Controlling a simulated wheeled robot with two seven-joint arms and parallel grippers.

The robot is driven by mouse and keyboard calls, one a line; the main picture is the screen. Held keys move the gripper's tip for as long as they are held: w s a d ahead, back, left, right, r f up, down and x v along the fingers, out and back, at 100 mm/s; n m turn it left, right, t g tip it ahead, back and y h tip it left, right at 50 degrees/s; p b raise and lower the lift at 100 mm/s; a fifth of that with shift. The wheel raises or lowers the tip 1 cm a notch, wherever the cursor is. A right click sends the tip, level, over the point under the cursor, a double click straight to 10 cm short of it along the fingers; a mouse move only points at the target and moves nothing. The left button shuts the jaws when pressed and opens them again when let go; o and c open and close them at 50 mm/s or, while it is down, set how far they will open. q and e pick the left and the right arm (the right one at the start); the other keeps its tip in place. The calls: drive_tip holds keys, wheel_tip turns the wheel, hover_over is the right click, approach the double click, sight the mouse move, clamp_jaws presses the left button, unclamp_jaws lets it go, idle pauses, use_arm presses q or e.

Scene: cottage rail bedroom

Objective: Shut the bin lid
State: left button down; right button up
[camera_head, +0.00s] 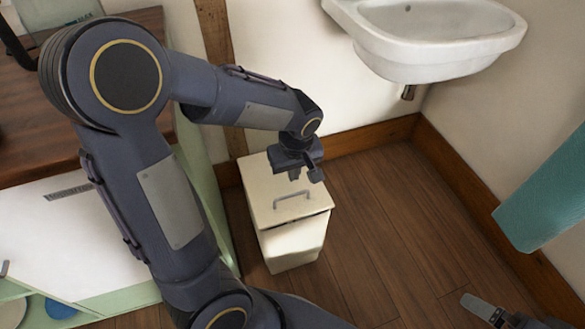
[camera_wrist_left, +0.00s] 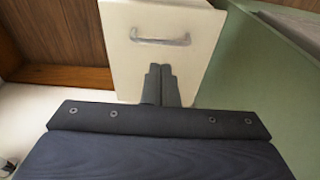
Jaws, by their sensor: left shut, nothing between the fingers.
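The cream bin (camera_head: 291,247) stands on the wood floor beside the green cabinet. Its lid (camera_head: 262,200), with a grey handle (camera_head: 292,196), lies over the top, and a dark gap shows under its front edge. The lid also shows in the left wrist view (camera_wrist_left: 190,62), with the handle (camera_wrist_left: 160,41) beyond my fingertips. My left gripper (camera_head: 304,178) is shut and empty, over the back part of the lid. In the wrist view its fingers (camera_wrist_left: 160,72) lie side by side against the lid's picture; contact cannot be told. My right gripper (camera_head: 478,305) shows only partly at the bottom right.
A wooden worktop on a green and white cabinet (camera_head: 85,235) stands close to the bin's left. A white sink (camera_head: 430,50) hangs on the wall behind, to the right. A teal cloth-like thing (camera_head: 545,195) is at the right edge. The floor right of the bin is clear.

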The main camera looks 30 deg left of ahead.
use_arm(q)
drive_tip(key=b, duration=0.3)
hover_over(292, 205)
drive_tip(key=f, duration=0.9)
drive_tip(key=shift+w, duration=0.2)
drive_tip(key=f+b, duration=0.2)
drive_tip(key=shift+s+d+f+b, duration=0.2)
drive_tip(key=shift+b, duration=0.1)
drive_tip(key=shift+s+d, duration=0.1)
drive_tip(key=shift+s, duration=0.05)
drive_tip(key=shift+s, duration=0.1)
